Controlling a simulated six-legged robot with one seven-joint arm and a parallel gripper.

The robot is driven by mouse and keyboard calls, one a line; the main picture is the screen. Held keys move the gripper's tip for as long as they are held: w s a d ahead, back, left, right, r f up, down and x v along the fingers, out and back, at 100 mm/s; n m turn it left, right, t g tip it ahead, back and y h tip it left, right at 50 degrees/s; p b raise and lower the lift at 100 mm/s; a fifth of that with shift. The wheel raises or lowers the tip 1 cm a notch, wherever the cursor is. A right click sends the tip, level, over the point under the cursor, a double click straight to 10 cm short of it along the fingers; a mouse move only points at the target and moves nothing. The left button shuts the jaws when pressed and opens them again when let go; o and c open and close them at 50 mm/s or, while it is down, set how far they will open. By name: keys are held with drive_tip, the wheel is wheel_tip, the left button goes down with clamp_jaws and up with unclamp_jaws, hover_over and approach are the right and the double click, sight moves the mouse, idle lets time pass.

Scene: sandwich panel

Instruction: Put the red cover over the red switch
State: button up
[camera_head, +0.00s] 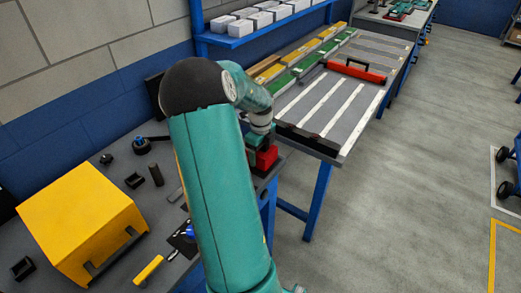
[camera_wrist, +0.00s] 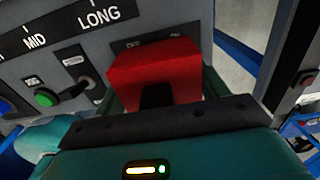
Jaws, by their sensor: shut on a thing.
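The red cover (camera_wrist: 155,65) is a box-like block in the middle of the wrist view, with a dark slot on its near side. My gripper (camera_wrist: 162,92) is shut on it, with a finger at each side. The cover is at or just above the grey panel (camera_wrist: 30,70); I cannot tell whether it touches. The red switch is not visible; the cover and gripper hide that part of the panel. In the head view the red cover (camera_head: 266,158) shows below my gripper (camera_head: 258,145) near the workbench's right edge, partly behind my arm.
Beside the cover, the panel has a green button (camera_wrist: 46,97) and a black lever (camera_wrist: 75,91), under MID and LONG labels. In the head view a yellow box (camera_head: 80,220) and small black parts stand left on the bench.

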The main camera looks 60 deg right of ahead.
drive_tip(key=shift+f, duration=0.55)
drive_tip(key=o, duration=1.1)
drive_tip(key=shift+r, duration=4.3)
